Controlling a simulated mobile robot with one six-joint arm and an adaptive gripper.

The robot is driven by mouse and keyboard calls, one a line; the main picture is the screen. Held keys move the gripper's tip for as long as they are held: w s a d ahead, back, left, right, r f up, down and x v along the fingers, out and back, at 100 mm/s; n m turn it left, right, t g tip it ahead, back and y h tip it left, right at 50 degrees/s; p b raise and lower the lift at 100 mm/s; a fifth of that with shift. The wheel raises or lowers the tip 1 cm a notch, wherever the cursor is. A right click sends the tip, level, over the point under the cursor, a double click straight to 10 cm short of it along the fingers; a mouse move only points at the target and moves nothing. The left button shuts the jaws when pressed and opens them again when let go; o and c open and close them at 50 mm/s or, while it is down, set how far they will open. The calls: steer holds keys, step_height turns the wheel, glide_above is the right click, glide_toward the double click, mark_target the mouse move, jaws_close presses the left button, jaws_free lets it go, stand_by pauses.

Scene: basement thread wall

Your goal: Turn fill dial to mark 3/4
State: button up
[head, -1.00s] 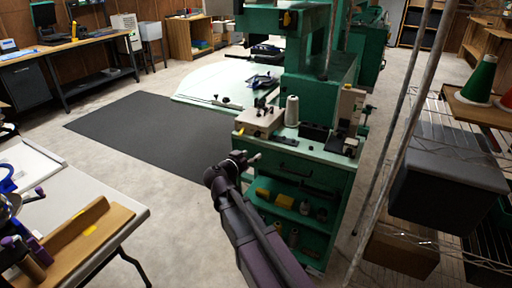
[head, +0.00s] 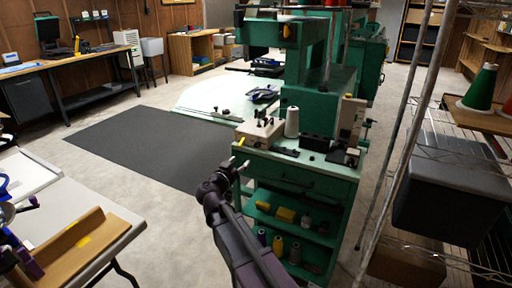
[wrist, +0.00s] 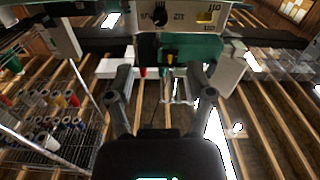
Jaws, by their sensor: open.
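A pale panel (wrist: 180,18) is at the top of the wrist view, ahead of my gripper. It carries a round black knob (wrist: 159,16), which looks like the fill dial; its small printed marks are too blurred to read, so I cannot tell its setting. My gripper (wrist: 160,76) is open in the wrist view, its fingers spread and apart from the knob. In the head view my gripper (head: 240,168) is empty, just in front of the green machine bench (head: 305,180) and below a cream box (head: 259,133) on its top.
A white thread cone (head: 292,122) stands beside the cream box. A wire rack with a dark bin (head: 448,190) is close on the right. A folding table (head: 60,205) is at the left. Floor around the dark mat (head: 150,145) is clear.

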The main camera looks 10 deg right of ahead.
mark_target(256, 146)
steer(key=x, duration=1.2)
steer(key=shift+w+d, duration=0.2)
steer(key=shift+w, duration=0.15)
jaws_close()
